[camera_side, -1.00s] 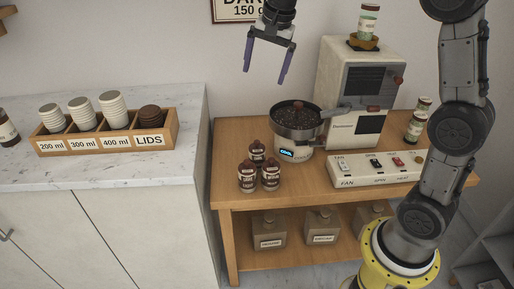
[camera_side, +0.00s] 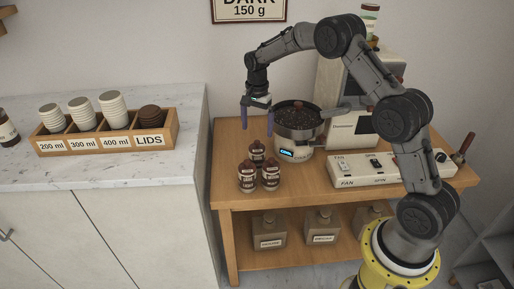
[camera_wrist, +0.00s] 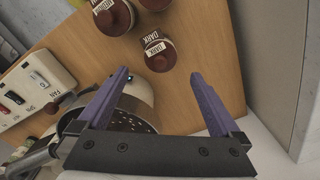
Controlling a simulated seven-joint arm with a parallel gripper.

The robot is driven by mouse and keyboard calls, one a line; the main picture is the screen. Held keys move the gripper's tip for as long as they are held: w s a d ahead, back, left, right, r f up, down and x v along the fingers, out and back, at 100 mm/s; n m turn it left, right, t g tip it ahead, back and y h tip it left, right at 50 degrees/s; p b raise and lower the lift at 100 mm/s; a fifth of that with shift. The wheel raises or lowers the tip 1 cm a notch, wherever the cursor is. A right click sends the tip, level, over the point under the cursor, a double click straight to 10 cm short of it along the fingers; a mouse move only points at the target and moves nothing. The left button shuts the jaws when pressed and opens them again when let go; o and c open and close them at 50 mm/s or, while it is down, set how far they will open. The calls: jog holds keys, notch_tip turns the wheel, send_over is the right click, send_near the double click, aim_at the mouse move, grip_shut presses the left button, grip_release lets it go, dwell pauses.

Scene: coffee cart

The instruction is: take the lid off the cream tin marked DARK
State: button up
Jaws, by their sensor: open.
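The cream tin marked DARK (camera_wrist: 160,56) has a brown lid and shows in the wrist view just beyond my fingertips, roughly centred between them. It looks to be the rearmost of three tins in the side view (camera_side: 257,152), where its label is too small to read. The lid is on it. My gripper (camera_side: 257,122) is open and empty, pointing down above and apart from this tin; its purple fingers also show in the wrist view (camera_wrist: 160,75).
Two similar brown-lidded tins (camera_side: 246,177) (camera_side: 271,176) stand close in front. A roaster with a pan of beans (camera_side: 296,118) is just right of my gripper. A switch panel (camera_side: 350,172) lies further right. The wooden cart top is clear left of the tins.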

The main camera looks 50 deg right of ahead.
aim_at(256, 142)
jog(key=shift+a+f, duration=0.2)
jog(key=shift+f, duration=3.25)
jog(key=shift+c, duration=0.2)
jog(key=c, duration=1.3)
jog(key=shift+r, duration=0.15)
